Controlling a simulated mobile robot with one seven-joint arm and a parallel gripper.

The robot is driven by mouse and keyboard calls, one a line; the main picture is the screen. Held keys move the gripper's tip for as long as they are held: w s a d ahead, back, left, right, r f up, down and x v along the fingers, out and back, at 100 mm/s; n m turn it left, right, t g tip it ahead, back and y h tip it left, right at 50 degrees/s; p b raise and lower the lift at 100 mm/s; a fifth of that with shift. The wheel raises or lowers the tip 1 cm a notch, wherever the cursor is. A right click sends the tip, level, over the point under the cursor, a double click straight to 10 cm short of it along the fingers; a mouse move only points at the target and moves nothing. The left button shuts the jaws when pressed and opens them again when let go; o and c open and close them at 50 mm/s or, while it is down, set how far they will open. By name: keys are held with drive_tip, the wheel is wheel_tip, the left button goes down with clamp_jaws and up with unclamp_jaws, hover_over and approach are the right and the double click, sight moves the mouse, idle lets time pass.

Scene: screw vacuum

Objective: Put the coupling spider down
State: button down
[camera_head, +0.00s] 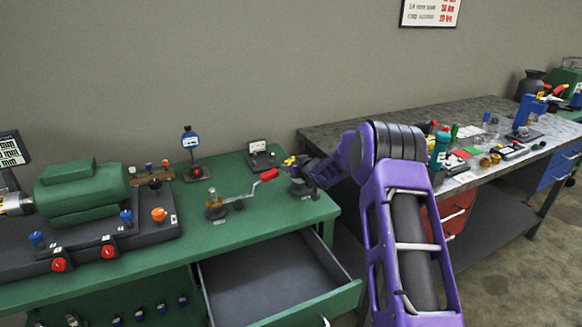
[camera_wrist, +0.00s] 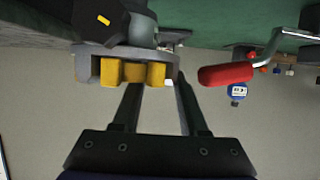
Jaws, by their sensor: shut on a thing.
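The coupling spider (camera_wrist: 133,72) is a yellow, lobed piece at my fingertips in the wrist view. My gripper (camera_wrist: 156,88) is shut on it. A grey part borders the yellow lobes, and I cannot tell whether the spider touches it. In the head view my gripper (camera_head: 294,168) is over the right end of the green bench (camera_head: 215,252), low near its top. A small bit of yellow shows there, and my wrist hides most of the area. The gap between spider and bench is unclear.
A crank with a red handle (camera_head: 269,175) is just left of my gripper; the red handle also shows in the wrist view (camera_wrist: 225,74). An open drawer (camera_head: 270,275) juts out below. A green motor (camera_head: 85,195) stands left, and a cluttered grey bench (camera_head: 370,128) right.

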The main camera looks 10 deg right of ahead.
drive_tip(key=shift+c, duration=2.2)
unclamp_jaws()
drive_tip(key=shift+r, duration=0.1)
